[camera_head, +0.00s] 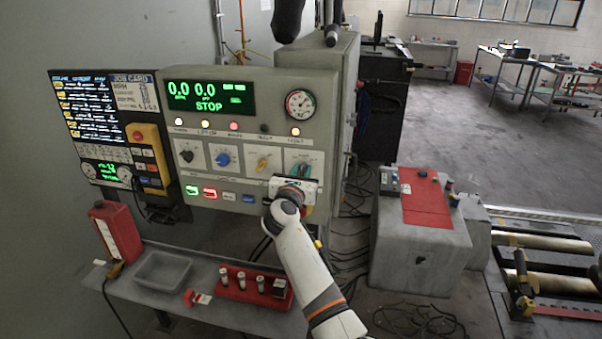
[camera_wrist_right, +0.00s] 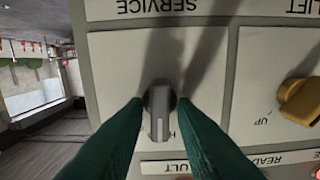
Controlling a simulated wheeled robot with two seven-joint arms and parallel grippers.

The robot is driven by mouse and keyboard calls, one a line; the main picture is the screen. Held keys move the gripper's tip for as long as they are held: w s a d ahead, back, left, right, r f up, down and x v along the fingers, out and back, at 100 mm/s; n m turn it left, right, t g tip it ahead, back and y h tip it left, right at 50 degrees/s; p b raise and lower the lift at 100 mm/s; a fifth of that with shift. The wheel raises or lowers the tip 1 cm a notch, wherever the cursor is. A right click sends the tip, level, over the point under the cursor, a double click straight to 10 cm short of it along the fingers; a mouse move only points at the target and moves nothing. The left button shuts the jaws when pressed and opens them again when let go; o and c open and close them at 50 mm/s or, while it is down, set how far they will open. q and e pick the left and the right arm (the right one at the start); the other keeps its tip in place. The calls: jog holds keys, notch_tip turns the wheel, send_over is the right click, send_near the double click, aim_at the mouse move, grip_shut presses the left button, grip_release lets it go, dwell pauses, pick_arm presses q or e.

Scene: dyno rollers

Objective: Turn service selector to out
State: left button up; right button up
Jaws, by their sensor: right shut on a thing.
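My right gripper (camera_head: 298,170) is at the far right plate of the control panel (camera_head: 250,130). Its green fingers (camera_wrist_right: 160,128) are on both sides of the knob and shut on it. In the head view the gripper and wrist hide most of the knob. My left gripper is not in view.
The yellow lift knob (camera_wrist_right: 302,101) is close beside the service plate. Blue (camera_head: 222,158) and black (camera_head: 187,155) knobs sit further left. Below the panel, a shelf carries a grey tray (camera_head: 162,271) and a red holder (camera_head: 240,292). A grey-red box (camera_head: 425,220) stands right.

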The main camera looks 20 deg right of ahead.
jog(key=m+b, duration=0.1)
jog(key=m, duration=0.2)
jog(key=shift+f, duration=0.15)
jog(key=shift+s+d+m+b, duration=0.15)
jog(key=shift+m+b, duration=0.65)
jog(key=shift+m, duration=1.4)
jog(key=o, duration=0.7)
jog(key=shift+b+v, duration=1.6)
jog(key=shift+v, duration=4.4)
jog(key=shift+f, duration=0.1)
